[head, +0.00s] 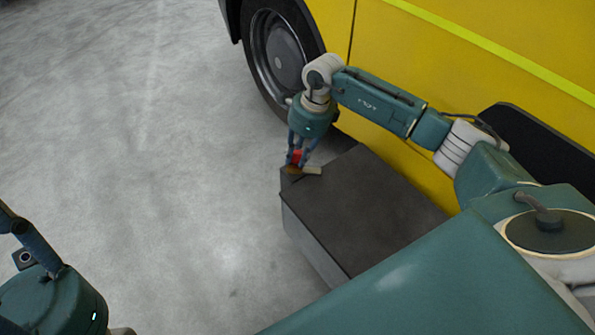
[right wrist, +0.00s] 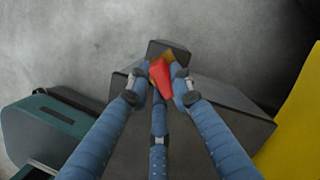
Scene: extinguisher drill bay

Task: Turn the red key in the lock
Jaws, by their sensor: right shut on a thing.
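The red key (head: 298,155) is between the fingers of my right gripper (head: 298,158), at the far left corner of a dark-topped box. In the right wrist view, my right gripper (right wrist: 160,80) has its blue fingers shut around the red key (right wrist: 160,76). A small brass-coloured part (right wrist: 169,56), seemingly the lock, shows just beyond the key against a dark block (right wrist: 160,46). The fingers and key hide much of the lock, so how deep the key sits cannot be told. My left arm shows at the lower left of the head view, but its fingertips do not.
The box (head: 365,205) stands beside a yellow vehicle (head: 430,50) with a black wheel (head: 279,50). A small tan piece (head: 313,170) lies by the fingers. Open concrete floor (head: 120,130) spreads to the left.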

